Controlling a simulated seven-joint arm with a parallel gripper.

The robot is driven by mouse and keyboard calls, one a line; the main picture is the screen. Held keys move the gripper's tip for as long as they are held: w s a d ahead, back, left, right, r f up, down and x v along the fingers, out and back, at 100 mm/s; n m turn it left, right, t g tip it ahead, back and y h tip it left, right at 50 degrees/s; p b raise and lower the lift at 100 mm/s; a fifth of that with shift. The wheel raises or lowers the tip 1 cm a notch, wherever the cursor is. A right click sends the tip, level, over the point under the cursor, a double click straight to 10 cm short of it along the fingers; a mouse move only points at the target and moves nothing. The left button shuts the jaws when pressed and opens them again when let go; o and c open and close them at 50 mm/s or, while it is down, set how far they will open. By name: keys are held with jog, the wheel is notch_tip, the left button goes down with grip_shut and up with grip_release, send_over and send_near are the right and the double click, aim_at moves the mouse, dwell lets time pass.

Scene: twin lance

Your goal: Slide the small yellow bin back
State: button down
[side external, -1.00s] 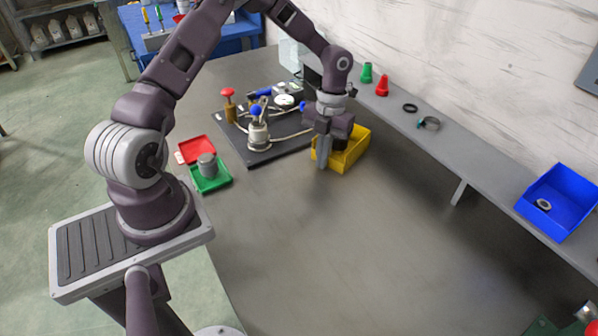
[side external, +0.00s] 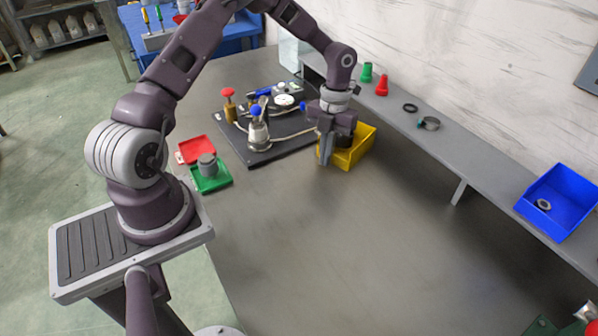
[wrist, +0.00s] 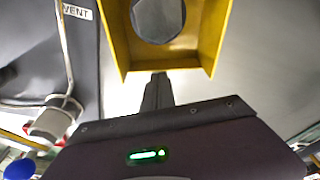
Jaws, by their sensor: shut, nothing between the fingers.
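The small yellow bin (side external: 357,151) stands on the grey table, just right of the black board, under the shelf's near side. In the wrist view the bin (wrist: 118,40) is at the top, its edge just beyond my fingertips, with a grey round thing (wrist: 158,18) inside it. My gripper (side external: 326,160) is shut and empty, pointing down at the bin's left side. In the wrist view my closed fingers (wrist: 158,88) reach up to the bin's edge; I cannot tell for sure whether they touch it. My gripper hides part of the bin in the side view.
The black board (side external: 262,155) with valves and gauges lies left of the bin. A green tray (side external: 212,184) and a red tray (side external: 196,150) are nearer my base. The shelf (side external: 465,150) holds green and red cones and a blue bin (side external: 558,205). The table's right half is clear.

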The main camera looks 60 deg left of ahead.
jog(key=s+d+r+n+y, duration=0.1)
jog(key=s+r+n, duration=0.15)
jog(key=r, duration=0.55)
jog(key=s+d+r+n+y, duration=0.1)
jog(key=d+r+n, duration=0.15)
jog(key=r, duration=0.55)
jog(key=s+d+r+n+t, duration=0.2)
jog(key=s+r+n, duration=0.1)
jog(key=s+n, duration=0.4)
jog(key=s+d+r+n+t, duration=0.3)
jog(key=s+r+n, duration=0.1)
jog(key=s+n, duration=0.3)
jog(key=s+d+r+n+t+h, duration=0.1)
jog(key=s+d+r+n+t, duration=0.1)
jog(key=s+n, duration=0.5)
jog(key=r+n, duration=0.1)
jog(key=n, duration=0.3)
jog(key=shift+s+d+r+t, duration=0.2)
jog(key=shift+r+t, duration=0.1)
jog(key=shift+r, duration=0.1)
jog(key=shift+w+a, duration=0.1)
